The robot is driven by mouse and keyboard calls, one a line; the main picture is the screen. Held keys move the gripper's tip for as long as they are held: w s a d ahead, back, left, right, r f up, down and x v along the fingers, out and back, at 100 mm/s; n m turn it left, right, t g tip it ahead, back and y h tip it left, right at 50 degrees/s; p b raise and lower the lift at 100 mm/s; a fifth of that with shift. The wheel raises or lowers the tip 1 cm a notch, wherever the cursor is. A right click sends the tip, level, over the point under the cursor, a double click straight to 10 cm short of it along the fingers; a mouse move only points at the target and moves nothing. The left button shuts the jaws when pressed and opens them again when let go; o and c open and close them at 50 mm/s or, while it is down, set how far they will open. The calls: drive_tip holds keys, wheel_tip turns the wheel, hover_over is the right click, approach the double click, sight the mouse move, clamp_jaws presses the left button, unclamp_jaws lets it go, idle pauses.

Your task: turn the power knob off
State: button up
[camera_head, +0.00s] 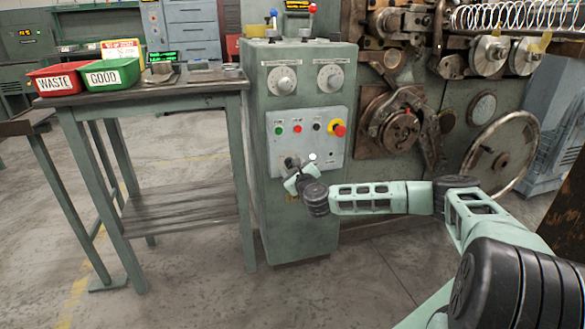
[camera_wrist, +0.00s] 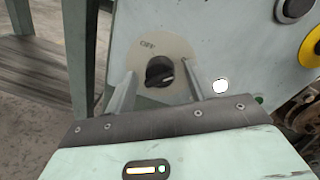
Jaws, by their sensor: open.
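The power knob (camera_wrist: 160,72) is a black rotary knob on a pale round plate in the wrist view. A label on the plate at its upper left seems to read "OFF". The knob's light mark points to the right, away from that label. My gripper (camera_wrist: 162,85) is open, with one finger on each side of the knob and gaps showing between. Whether the fingertips touch the panel I cannot tell. In the head view my gripper (camera_head: 296,175) is at the lower left of the control panel (camera_head: 340,118) and mostly hides the knob.
A white round lamp (camera_wrist: 220,86) is right of the knob. Green, red and black buttons and a red emergency stop on yellow (camera_head: 338,128) sit above. A table (camera_head: 130,97) with red and green bins stands left. The coiler machine (camera_head: 450,120) is right.

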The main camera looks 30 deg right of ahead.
drive_tip(key=c, duration=0.9)
drive_tip(key=shift+c, duration=0.2)
drive_tip(key=shift+a+r+n+g+h+p, duration=0.1)
drive_tip(key=shift+n+g+h+p, duration=0.2)
drive_tip(key=shift+n+p, duration=2.75)
drive_tip(key=shift+r+n+g+h+p, duration=0.15)
drive_tip(key=shift+n+h+p, duration=0.45)
drive_tip(key=shift+n, duration=4.75)
drive_tip(key=shift+f+n, duration=0.15)
drive_tip(key=shift+n, duration=0.15)
drive_tip(key=shift+w, duration=0.1)
